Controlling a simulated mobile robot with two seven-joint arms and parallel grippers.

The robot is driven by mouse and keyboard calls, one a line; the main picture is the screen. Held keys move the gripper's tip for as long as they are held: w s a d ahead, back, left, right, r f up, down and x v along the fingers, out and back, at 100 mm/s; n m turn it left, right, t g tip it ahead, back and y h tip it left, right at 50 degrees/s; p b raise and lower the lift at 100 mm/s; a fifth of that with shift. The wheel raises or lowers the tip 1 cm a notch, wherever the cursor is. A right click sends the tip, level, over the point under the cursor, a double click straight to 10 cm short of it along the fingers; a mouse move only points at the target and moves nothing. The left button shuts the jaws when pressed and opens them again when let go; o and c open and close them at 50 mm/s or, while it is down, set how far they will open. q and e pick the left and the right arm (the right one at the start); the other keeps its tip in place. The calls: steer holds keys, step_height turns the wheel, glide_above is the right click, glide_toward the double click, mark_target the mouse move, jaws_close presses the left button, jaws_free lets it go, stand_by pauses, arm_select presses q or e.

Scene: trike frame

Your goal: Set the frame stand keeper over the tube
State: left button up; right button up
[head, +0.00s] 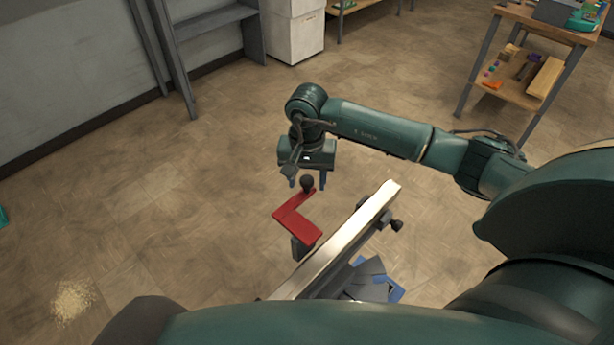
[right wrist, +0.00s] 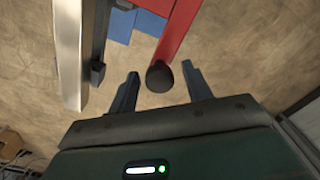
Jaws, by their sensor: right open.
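The keeper appears to be the red L-shaped bar (head: 298,222) with a black ball knob (head: 307,184) at its far end. It sits on a dark post (head: 302,248), beside the long pale tube (head: 345,238), and looks swung out to the side, not over it. My right gripper (head: 308,181) is open above the knob. In the right wrist view, the knob (right wrist: 160,76) shows between the spread fingers (right wrist: 160,72), with the red bar (right wrist: 178,32) running away from it. The tube (right wrist: 70,50) is at the left there. My left gripper is not in view.
A dark clamp knob (head: 396,225) sticks out at the tube's right side. Blue pieces (head: 396,293) show low beside the stand. A wooden table (head: 540,22) stands at the back right and a grey shelf (head: 215,22) at the back left.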

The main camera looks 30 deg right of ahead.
steer(key=shift+c, duration=0.5)
jaws_close()
steer(key=shift+s, duration=0.1)
steer(key=shift+s+d+b, duration=0.15)
steer(key=shift+s+d, duration=0.15)
steer(key=shift+s, duration=0.6)
steer(key=shift+s+d+b, duration=0.2)
steer(key=shift+s+d, duration=0.15)
steer(key=shift+s, duration=0.5)
steer(key=shift+s+d+b, duration=0.15)
steer(key=shift+s+d, duration=0.15)
steer(key=shift+s, duration=0.6)
steer(key=shift+o, duration=0.5)
jaws_free()
steer(key=shift+s, duration=0.1)
